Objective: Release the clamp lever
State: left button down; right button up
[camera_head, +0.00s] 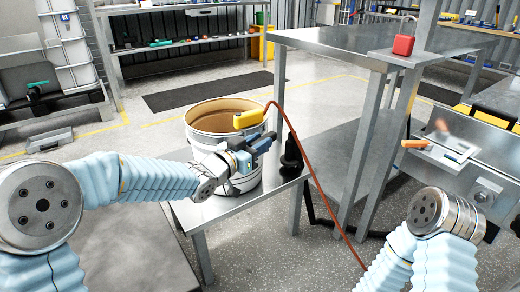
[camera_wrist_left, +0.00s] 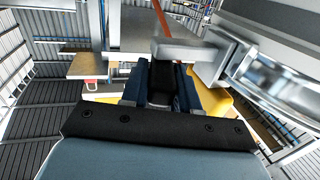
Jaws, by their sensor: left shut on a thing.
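An open steel drum (camera_head: 215,117) with a brown inside stands upright on a low metal table (camera_head: 210,212). My left gripper (camera_head: 258,146) is at the drum's right front side, just below the rim. In the left wrist view my left gripper's blue fingers (camera_wrist_left: 161,88) are closed around a dark part at the end of a grey metal bar, which I take to be the clamp lever (camera_wrist_left: 188,50). The bar runs right to the shiny drum side (camera_wrist_left: 278,78). In the head view the lever is hidden by the gripper. My right gripper is out of view.
A yellow nozzle (camera_head: 248,119) with a red-brown hose (camera_head: 312,168) sits at the drum's rim, just above my left gripper. A black object (camera_head: 291,155) stands at the table's right edge. A taller metal bench (camera_head: 345,45) is behind on the right.

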pick_arm(q)
jog(key=m+g+h+p, duration=0.2)
jog(key=p, duration=0.1)
jog(key=shift+w+a+r, duration=0.2)
jog(key=shift+r, duration=0.15)
jog(key=shift+m+g+h+p, duration=0.4)
jog(key=shift+g+h+p, duration=0.2)
jog(key=shift+p, duration=0.05)
jog(key=shift+f, duration=0.25)
jog(key=c, duration=0.9)
grip_release()
jog(key=v, duration=1.3)
jog(key=shift+s+a, duration=0.2)
jog(key=shift+a, duration=0.1)
